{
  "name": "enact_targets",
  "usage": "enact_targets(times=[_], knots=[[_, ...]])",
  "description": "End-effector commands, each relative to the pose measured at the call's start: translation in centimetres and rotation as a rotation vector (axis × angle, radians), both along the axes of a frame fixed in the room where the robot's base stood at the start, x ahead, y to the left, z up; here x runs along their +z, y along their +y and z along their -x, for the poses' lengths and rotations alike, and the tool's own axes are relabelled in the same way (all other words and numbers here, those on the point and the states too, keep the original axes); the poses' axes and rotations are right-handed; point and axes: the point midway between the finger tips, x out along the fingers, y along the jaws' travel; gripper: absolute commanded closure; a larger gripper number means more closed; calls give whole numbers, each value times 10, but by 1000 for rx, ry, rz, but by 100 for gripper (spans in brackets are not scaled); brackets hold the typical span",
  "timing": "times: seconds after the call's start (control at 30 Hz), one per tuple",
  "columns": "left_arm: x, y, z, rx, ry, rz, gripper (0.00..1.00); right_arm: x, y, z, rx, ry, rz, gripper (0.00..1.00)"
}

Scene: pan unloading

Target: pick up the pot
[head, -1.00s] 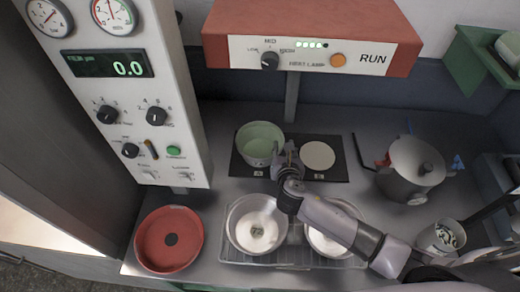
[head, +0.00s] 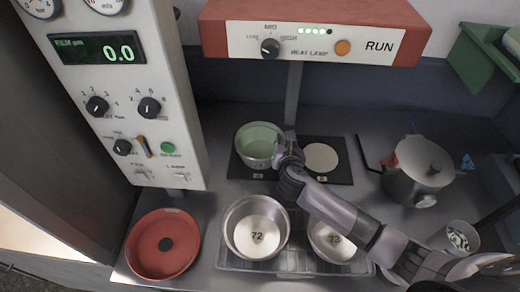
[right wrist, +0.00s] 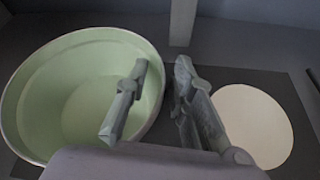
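A pale green round pot (head: 259,142) stands on the dark mat below the heat lamp and is empty inside. My right gripper (head: 285,147) is at the pot's right rim. In the right wrist view, the pot (right wrist: 40,105) fills the left side. The fingers of my right gripper (right wrist: 163,85) stand apart, one over the pot's inside and one outside, with the rim between them. I see a gap between the fingers and the rim. My left gripper is not in view.
A pale disc (head: 320,157) lies on the mat right of the green pot. Two metal pans (head: 240,247) sit in a wire rack in front, marked 72 and 73. A red pan (head: 140,262) is at front left. The red heat lamp (head: 385,50) overhangs the back.

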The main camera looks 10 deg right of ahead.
Motion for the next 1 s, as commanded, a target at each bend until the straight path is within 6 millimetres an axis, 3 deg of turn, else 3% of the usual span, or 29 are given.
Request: enact_targets(times=[0.3,1.0], knots=[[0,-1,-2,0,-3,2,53,0,0,0,0,0,0,100],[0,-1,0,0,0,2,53,2,0,0,0,-2,-1,100]])
